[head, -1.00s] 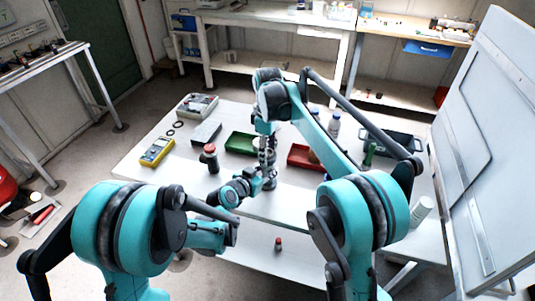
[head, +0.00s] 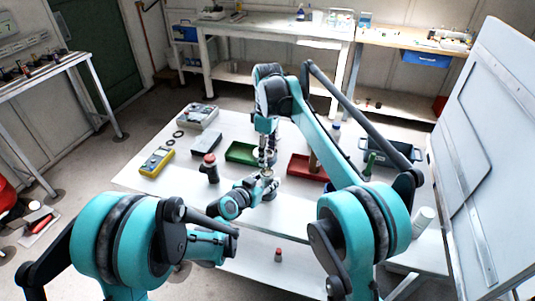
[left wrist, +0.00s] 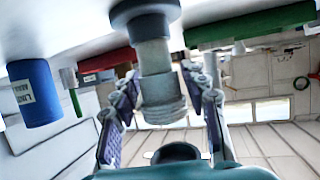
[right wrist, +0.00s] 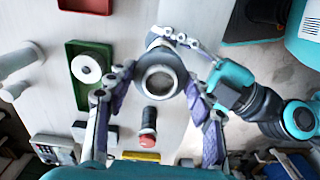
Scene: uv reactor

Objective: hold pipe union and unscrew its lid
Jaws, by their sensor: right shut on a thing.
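The pipe union (left wrist: 155,60) stands upright on the table, shown upside down in the left wrist view as a grey neck and collar on a dark base. My left gripper (head: 262,180) is low beside it. In the left wrist view the left fingers (left wrist: 162,90) lie on either side of the union, with narrow gaps showing. My right gripper (head: 266,158) points down from above. In the right wrist view its fingers (right wrist: 158,88) are shut on the ring-shaped lid (right wrist: 160,57) at the union's top. How the lid sits on the thread is hidden.
A green tray (head: 233,159) and a red tray (head: 296,171) lie behind. A tilted pale panel (head: 490,150) bounds the right side.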

